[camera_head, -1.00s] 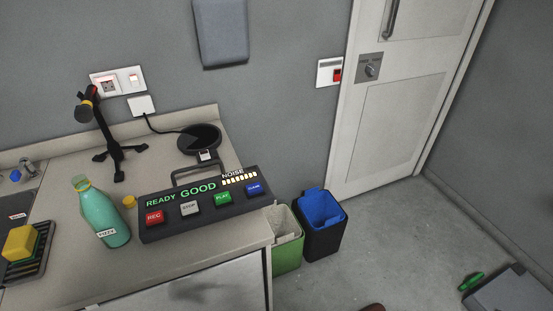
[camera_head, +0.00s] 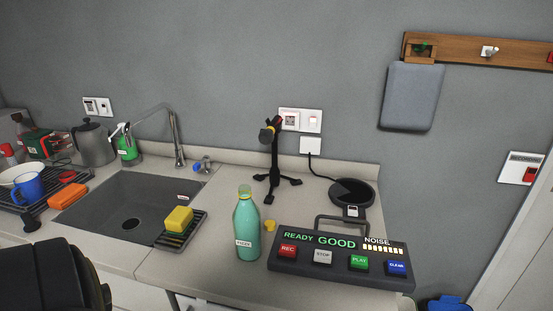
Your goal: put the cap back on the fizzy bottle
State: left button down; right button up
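The teal fizzy bottle (camera_head: 246,232) stands upright on the counter, with a white label on its front. Its neck top looks yellowish green, and I cannot make out the opening clearly. A small yellow cap-like piece (camera_head: 269,226) is on the counter just right of the bottle, apart from it and close to the recorder's left edge. Neither of my grippers shows in the head view, and nothing is seen touching the bottle or the yellow piece.
The dark recorder (camera_head: 340,264) with coloured buttons sits right of the bottle. A microphone stand (camera_head: 274,165) is behind. A yellow sponge (camera_head: 179,219) on a black rack and the sink (camera_head: 150,190) lie left. A black shape (camera_head: 45,275) fills the lower left.

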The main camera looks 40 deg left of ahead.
aim_at(247, 217)
jog(key=z, duration=0.15)
jog(key=k, duration=0.35)
jog(key=u, duration=0.35)
jog(key=i, duration=0.25)
jog(key=u, duration=1.35)
